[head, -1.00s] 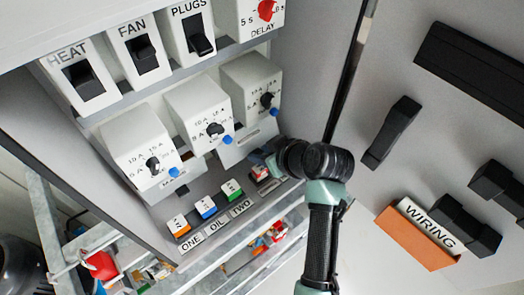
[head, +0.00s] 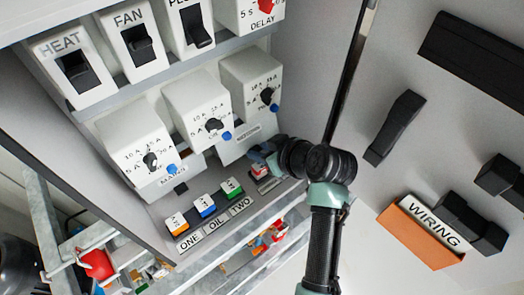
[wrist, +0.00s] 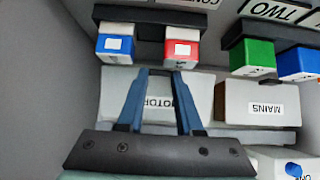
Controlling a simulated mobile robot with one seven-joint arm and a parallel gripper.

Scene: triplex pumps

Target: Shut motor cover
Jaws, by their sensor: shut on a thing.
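The white motor cover (wrist: 112,80) fills the middle of the wrist view, its MOTOR label partly hidden behind my fingers. In the head view the cover (head: 240,147) hangs below the right-hand dial box, sloping outward. My gripper (wrist: 165,73) has its two blue-grey fingers over the cover, with the tips at its edge farther up the wrist view. The fingers are shut on the cover, though the contact itself is hard to see. In the head view my gripper (head: 262,153) is beside the cover's lower right, coming from the right.
The mains cover (wrist: 245,102) is right of it in the wrist view. Red (wrist: 182,46) and blue (wrist: 115,43) blocks sit close above the fingertips. Labelled switches (head: 75,72) and dial boxes line the cabinet. A door with a WIRING holder (head: 420,235) is at right.

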